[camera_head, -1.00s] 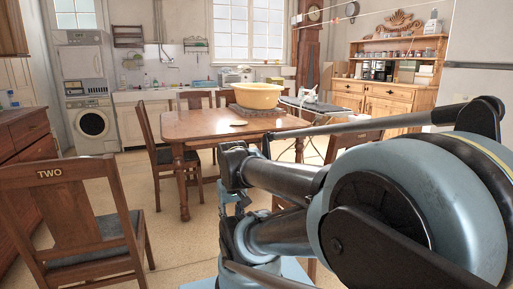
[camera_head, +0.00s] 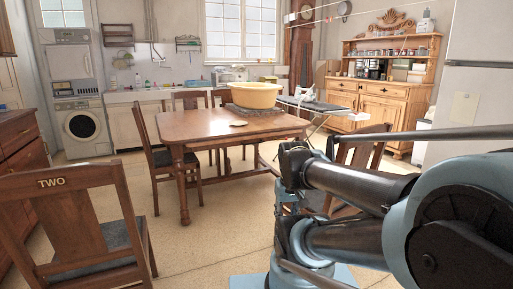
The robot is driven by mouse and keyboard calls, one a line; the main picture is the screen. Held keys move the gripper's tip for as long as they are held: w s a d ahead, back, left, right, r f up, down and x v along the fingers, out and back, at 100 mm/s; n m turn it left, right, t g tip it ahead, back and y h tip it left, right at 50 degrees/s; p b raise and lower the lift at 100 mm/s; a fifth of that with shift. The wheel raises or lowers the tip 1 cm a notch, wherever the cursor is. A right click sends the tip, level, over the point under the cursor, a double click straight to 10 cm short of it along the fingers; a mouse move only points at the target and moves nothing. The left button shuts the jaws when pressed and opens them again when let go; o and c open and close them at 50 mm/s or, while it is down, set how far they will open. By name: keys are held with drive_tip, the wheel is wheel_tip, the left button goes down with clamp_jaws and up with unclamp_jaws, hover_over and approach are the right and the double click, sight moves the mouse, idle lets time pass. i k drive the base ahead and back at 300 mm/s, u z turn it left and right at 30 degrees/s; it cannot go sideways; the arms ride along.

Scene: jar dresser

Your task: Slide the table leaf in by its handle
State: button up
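A wooden table (camera_head: 192,124) stands in the middle of the room. A yellow basin (camera_head: 254,94) sits on a dark mat (camera_head: 252,110) on its top. My gripper's fingers do not show.
A chair marked TWO (camera_head: 76,215) stands at the front left. Another chair (camera_head: 157,160) is at the table's left side, and a chair (camera_head: 362,150) is partly behind my arm. An ironing board (camera_head: 318,106) is behind the table. Floor (camera_head: 190,245) before the table is clear.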

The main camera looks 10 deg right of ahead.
sight(248, 139)
drive_tip(key=i, duration=1)
